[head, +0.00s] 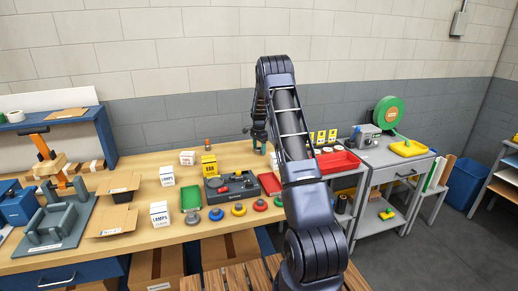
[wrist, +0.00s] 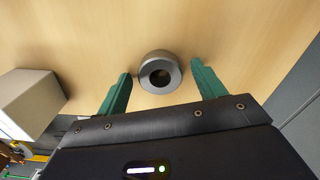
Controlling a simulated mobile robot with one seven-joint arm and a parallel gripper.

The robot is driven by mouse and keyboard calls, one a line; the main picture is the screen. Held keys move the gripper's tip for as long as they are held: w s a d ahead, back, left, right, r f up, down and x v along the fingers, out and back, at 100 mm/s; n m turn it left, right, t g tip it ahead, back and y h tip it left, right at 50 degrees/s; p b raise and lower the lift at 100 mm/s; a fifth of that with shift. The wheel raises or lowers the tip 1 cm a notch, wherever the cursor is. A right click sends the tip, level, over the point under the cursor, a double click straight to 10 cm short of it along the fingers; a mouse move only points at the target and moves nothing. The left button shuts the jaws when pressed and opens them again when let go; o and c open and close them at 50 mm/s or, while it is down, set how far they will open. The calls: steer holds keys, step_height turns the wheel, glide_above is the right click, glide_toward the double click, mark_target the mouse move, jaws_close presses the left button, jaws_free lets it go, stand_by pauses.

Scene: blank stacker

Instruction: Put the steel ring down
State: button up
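The steel ring (wrist: 147,60) is a grey, thick-walled ring with a dark round hole. In the wrist view it is at the top middle, over the pale wood of the workbench (wrist: 75,28), and seems to rest on it. My gripper (wrist: 161,69) has its two green fingers apart, one on each side of the ring. A gap shows between the ring and each finger, so nothing is gripped. In the head view my gripper (head: 259,146) is low over the back of the workbench, partly behind my arm. I cannot make out the ring there.
A pale box (wrist: 28,100) stands left of my gripper in the wrist view. On the bench are a black fixture (head: 231,188), a green tray (head: 191,197), a yellow box (head: 209,166) and several coloured knobs. A red tray (head: 338,162) is on the right. The bench edge is close by.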

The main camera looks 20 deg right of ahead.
mark_target(259, 149)
step_height(259, 149, up, 12)
steer(key=s+a+r+n+t, duration=0.1)
steer(key=s+a+r+n, duration=0.2)
steer(key=s+r, duration=0.9)
steer(key=s+a+r+n+t, duration=0.1)
steer(key=s+a+r+n, duration=0.3)
steer(key=s+r, duration=0.85)
steer(key=s+a+f+n+t, duration=0.1)
steer(key=s+f+n, duration=0.1)
steer(key=s, duration=0.9)
steer(key=s+a+f+n, duration=0.1)
steer(key=s+n, duration=0.2)
steer(key=s, duration=0.8)
steer(key=s+a+f+n+t, duration=0.1)
steer(key=s+a+f+n, duration=0.1)
steer(key=s, duration=0.9)
steer(key=shift+s+f+n+t, duration=0.3)
steer(key=shift+f, duration=0.05)
